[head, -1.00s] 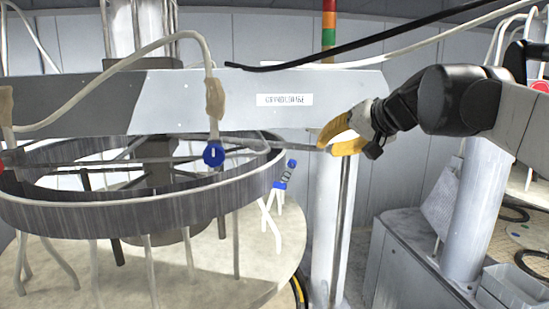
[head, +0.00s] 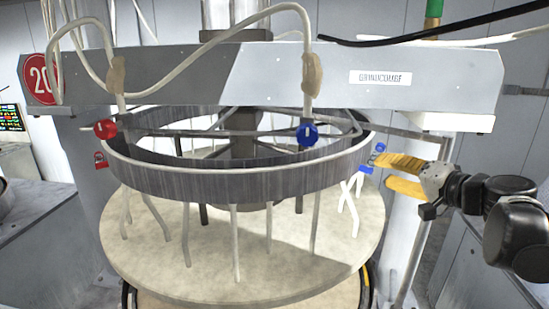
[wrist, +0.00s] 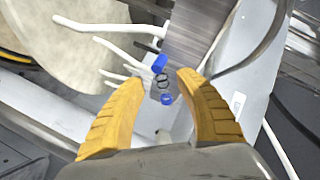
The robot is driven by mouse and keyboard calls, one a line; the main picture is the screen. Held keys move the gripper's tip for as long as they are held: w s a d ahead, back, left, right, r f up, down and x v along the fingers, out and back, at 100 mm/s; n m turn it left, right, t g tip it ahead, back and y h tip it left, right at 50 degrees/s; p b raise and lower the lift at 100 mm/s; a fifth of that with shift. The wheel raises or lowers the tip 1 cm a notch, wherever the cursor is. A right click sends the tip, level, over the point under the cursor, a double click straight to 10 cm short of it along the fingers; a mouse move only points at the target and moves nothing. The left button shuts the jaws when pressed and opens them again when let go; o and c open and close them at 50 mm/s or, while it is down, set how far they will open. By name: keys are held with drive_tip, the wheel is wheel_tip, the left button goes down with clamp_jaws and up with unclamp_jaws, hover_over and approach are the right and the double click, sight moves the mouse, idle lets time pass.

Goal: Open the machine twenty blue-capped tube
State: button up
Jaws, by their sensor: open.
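Machine twenty carries a red round sign "20" (head: 39,79) on its grey beam. At the right of its dark ring (head: 240,180) is a small blue fitting (head: 366,169) with white tubes below it. In the wrist view it shows as a blue cap (wrist: 160,63), a dark coil (wrist: 162,84) and a blue collar (wrist: 167,99). In the wrist view the fitting lies between the fingers; contact cannot be told.
A red knob (head: 105,129) hangs on another hose at the left. A small red fitting (head: 100,160) is at the ring's left side. The round pale platen (head: 180,265) lies below. The grey beam (head: 430,98) runs above my gripper, and a pale post stands beside it.

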sight(373, 167)
drive_tip(key=x, duration=0.6)
drive_tip(key=shift+p, duration=0.4)
clamp_jaws()
